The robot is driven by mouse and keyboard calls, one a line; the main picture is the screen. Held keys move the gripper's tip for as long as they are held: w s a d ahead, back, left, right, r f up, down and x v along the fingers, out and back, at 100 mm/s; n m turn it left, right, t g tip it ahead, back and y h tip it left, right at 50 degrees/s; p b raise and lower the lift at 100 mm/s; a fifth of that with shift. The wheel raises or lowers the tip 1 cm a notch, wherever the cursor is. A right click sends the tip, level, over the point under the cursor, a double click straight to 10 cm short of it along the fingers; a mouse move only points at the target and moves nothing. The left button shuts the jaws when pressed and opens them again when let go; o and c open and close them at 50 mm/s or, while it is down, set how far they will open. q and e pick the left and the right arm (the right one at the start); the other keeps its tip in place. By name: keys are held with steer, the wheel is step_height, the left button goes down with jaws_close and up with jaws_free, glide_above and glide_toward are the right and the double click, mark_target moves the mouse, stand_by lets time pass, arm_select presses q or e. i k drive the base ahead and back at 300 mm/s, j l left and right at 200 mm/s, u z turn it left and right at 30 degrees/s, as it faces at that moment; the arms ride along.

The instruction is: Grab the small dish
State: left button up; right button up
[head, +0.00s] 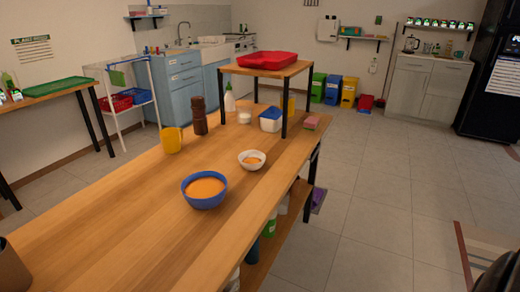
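Neither of my grippers shows in the head view, so nothing is seen touching the dish.
A yellow mug (172,140) and a brown grinder (199,116) stand left of the dish. Behind it, a raised wooden shelf (290,72) bears a red tray (267,60), with a blue-and-white container (270,120) beneath. The near tabletop is mostly clear.

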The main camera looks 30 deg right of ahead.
mark_target(251, 160)
steer(key=i+l, duration=0.1)
steer(key=l, duration=0.4)
steer(key=i+l+u, duration=0.15)
steer(key=l, duration=0.35)
steer(key=i+l, duration=0.1)
steer(key=l, duration=0.4)
steer(key=i+l+u, duration=0.1)
steer(key=l, duration=0.45)
